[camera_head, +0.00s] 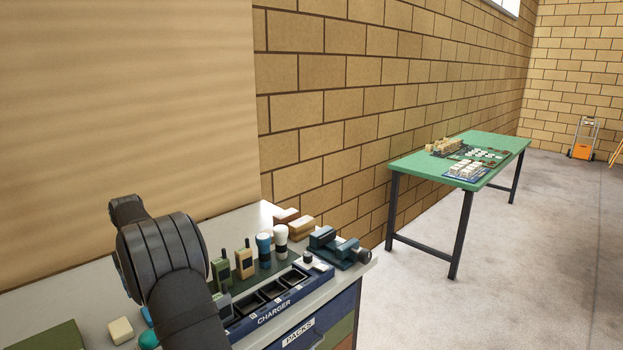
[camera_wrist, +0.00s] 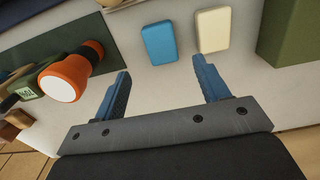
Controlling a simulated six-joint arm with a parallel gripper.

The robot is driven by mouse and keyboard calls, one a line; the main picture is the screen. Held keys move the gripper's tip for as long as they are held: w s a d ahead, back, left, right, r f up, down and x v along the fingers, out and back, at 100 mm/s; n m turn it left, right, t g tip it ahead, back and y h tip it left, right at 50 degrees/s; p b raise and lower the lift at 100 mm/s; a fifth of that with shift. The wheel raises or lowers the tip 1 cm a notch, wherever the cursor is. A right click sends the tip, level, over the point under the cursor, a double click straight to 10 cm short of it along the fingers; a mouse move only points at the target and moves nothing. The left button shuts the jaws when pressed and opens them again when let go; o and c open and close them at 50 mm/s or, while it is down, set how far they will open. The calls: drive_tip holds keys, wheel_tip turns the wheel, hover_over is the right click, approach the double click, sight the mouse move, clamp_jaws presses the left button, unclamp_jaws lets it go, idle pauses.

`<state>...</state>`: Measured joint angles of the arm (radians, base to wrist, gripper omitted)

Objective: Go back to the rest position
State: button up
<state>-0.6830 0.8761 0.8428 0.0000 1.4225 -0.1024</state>
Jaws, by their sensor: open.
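My gripper (camera_wrist: 162,92) shows in the wrist view with its two blue fingers spread apart and nothing between them. It hangs over the light grey bench top (camera_wrist: 150,82). Beyond the fingertips lie a blue block (camera_wrist: 159,42) and a cream block (camera_wrist: 212,30), both apart from the fingers. An orange flashlight (camera_wrist: 70,78) with a white lens is left of the left finger. In the head view my dark arm covers part of the bench, and the gripper's fingers are hidden there.
A charger (camera_head: 273,302) with several slots runs along the bench front. Radios (camera_head: 244,262), flashlights (camera_head: 264,247) and a blue vise (camera_head: 338,247) stand behind or beside it. A green box (camera_wrist: 289,35) is at the wrist view's right. A green table (camera_head: 410,166) with game pieces stands farther off.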

wheel_tip(320, 180, down, 10)
drive_tip(key=shift+r, duration=0.1)
wheel_tip(320, 180, up, 10)
drive_tip(key=d, duration=0.1)
drive_tip(key=s+d+r+m, duration=0.1)
drive_tip(key=d+r+m, duration=0.1)
drive_tip(key=d+m, duration=0.35)
drive_tip(key=d+r+m, duration=0.2)
drive_tip(key=d+m, duration=0.1)
drive_tip(key=d, duration=0.6)
drive_tip(key=s+d+r+m, duration=0.1)
drive_tip(key=d+r+m, duration=0.25)
drive_tip(key=d, duration=0.45)
drive_tip(key=s+d+f+n, duration=0.1)
drive_tip(key=s+d+f, duration=0.1)
drive_tip(key=d+f, duration=2.2)
drive_tip(key=shift+d+f, duration=0.25)
drive_tip(key=shift+f, duration=0.55)
